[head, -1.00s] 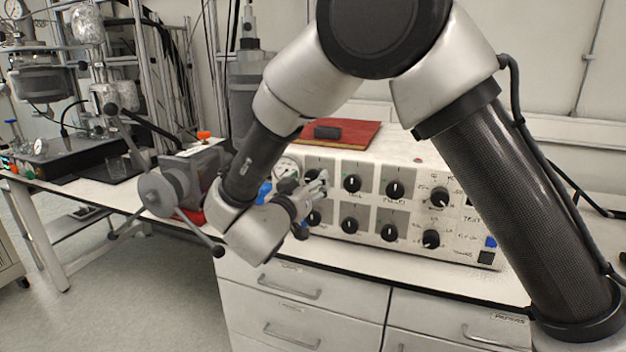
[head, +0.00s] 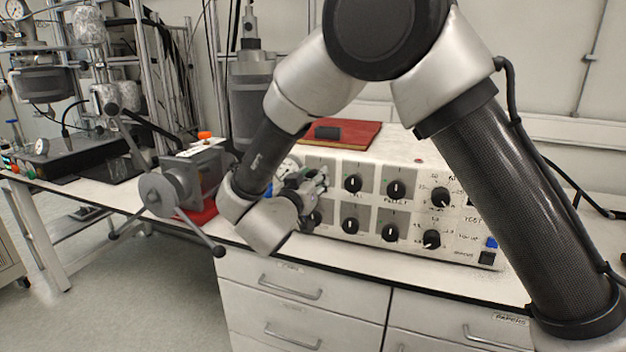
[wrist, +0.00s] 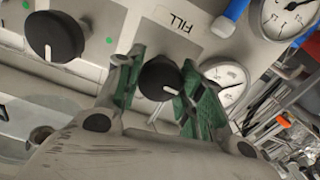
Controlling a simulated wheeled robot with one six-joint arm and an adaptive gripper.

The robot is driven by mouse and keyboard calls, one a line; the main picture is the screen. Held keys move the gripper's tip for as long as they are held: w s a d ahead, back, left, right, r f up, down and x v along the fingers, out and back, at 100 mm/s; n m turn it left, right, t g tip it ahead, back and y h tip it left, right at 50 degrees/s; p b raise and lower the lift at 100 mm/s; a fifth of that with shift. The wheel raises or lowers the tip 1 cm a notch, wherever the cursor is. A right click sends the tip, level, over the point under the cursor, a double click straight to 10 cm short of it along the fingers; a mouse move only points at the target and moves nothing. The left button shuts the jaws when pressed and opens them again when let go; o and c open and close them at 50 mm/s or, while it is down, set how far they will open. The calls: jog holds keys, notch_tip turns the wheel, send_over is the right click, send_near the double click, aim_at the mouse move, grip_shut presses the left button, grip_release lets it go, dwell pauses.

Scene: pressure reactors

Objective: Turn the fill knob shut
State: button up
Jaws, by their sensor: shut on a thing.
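The fill knob (wrist: 160,80) is a black round knob with a white pointer line, below the FILL label (wrist: 178,20) in the wrist view. My gripper (wrist: 161,84) has its two green-padded fingers on either side of the knob, shut on it. In the head view my gripper (head: 318,180) is at the upper left of the pale control panel (head: 373,210). There the gripper and wrist hide the fill knob.
Several other black knobs (head: 396,189) sit on the panel, one (wrist: 54,37) close to my gripper. Gauges (wrist: 288,15) and a blue tube (wrist: 236,9) are beside the label. A spoked handwheel (head: 157,194) stands left of my wrist.

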jog(key=shift+m, duration=0.3)
jog(key=m, duration=0.3)
jog(key=shift+m, duration=0.3)
jog(key=m, duration=0.4)
jog(key=shift+m, duration=0.3)
jog(key=m, duration=0.4)
jog(key=shift+d+f+m, duration=0.1)
jog(key=shift+m, duration=2.4)
jog(key=o, duration=1)
